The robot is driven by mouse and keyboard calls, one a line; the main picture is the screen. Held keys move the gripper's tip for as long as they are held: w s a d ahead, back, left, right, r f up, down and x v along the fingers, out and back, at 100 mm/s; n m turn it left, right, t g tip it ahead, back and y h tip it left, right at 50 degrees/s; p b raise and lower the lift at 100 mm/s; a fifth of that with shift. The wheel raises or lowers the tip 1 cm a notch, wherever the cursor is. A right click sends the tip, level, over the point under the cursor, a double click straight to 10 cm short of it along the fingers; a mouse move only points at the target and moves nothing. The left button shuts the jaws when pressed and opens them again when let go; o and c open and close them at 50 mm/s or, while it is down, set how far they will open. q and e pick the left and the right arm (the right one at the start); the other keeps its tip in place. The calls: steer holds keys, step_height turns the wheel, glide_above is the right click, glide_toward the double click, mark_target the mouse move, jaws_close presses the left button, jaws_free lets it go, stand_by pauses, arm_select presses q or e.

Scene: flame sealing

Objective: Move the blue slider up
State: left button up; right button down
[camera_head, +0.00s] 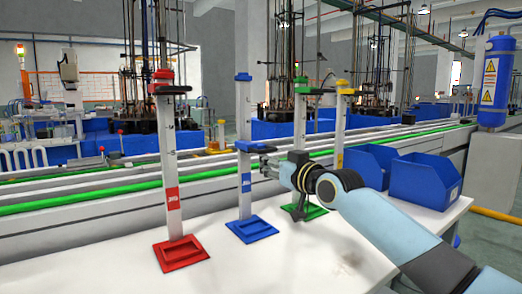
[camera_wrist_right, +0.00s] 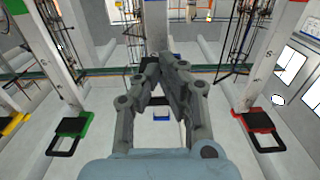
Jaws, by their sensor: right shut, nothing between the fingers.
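The blue slider (camera_head: 249,146) sits partway up a white post (camera_head: 243,112) with a blue cap (camera_head: 243,76) and a blue base (camera_head: 251,229), in the middle of the head view. My right gripper (camera_head: 268,167) is shut and empty, just right of the post and slightly below the slider. I cannot tell whether it touches the slider. In the right wrist view the closed fingers (camera_wrist_right: 155,72) meet in front of the post (camera_wrist_right: 156,28) and hide much of what is behind them. My left gripper is out of view.
A red-marked post (camera_head: 167,130) with a red base (camera_head: 180,252) stands left. A green slider (camera_head: 313,90) and a yellow slider (camera_head: 348,90) sit high on posts at the right. Blue bins (camera_head: 424,181) stand farther right. The white table (camera_head: 120,272) has free room in front.

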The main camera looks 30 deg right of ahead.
steer(key=shift+r+p, duration=2.45)
steer(key=shift+r, duration=0.65)
steer(key=shift+r+p, duration=2.95)
steer(key=shift+r, duration=0.3)
steer(key=s+p, duration=1)
steer(key=shift+d, duration=0.35)
